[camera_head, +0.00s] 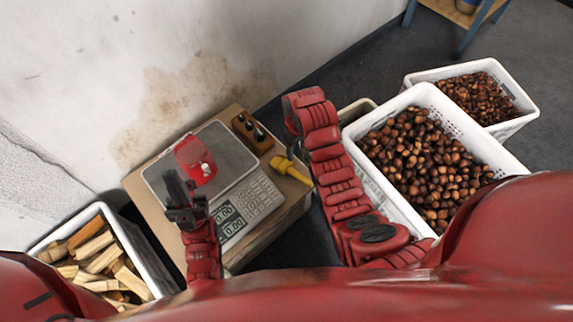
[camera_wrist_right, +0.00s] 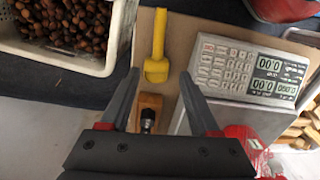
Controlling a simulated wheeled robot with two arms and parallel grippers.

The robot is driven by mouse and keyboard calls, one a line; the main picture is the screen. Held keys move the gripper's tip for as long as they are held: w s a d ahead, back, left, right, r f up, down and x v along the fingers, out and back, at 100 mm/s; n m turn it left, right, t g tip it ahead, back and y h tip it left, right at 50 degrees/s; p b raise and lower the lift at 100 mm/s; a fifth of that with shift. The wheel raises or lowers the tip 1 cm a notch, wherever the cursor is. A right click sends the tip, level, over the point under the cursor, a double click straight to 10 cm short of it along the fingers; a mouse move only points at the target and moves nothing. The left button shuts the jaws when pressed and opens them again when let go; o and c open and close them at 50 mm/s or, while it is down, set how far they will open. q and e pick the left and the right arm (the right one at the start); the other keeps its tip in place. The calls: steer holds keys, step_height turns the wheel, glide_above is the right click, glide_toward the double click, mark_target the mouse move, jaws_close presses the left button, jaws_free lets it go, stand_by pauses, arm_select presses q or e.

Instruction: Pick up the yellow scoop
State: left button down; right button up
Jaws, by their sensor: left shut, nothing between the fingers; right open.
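The yellow scoop (camera_head: 292,169) lies on the right part of the wooden table top (camera_head: 238,112), beside the scale. In the right wrist view the scoop (camera_wrist_right: 157,45) lies lengthwise, its wider end toward my gripper. My right gripper (camera_wrist_right: 160,73) is open and empty, with its fingers on either side of the scoop's wider end and apart from it. In the head view my right gripper (camera_head: 291,122) is partly hidden by its own wrist. My left gripper (camera_head: 180,188) is shut and empty over the scale's left side.
A scale (camera_head: 222,143) with a red item (camera_head: 196,160) fills most of the table. A wooden block with dark knobs (camera_head: 252,134) stands behind the scoop. White crates of chestnuts (camera_head: 425,92) are at right, a white crate of wood pieces (camera_head: 146,262) at left.

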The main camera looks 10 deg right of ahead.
step_height(320, 180, down, 11)
steer(key=b, duration=0.6)
steer(key=shift+f, duration=0.2)
steer(key=f, duration=0.2)
steer(key=f+b, duration=0.1)
steer(key=f, duration=0.2)
steer(key=shift+w+f, duration=0.2)
steer(key=shift+f, duration=0.15)
steer(key=shift+r, duration=0.1)
jaws_close()
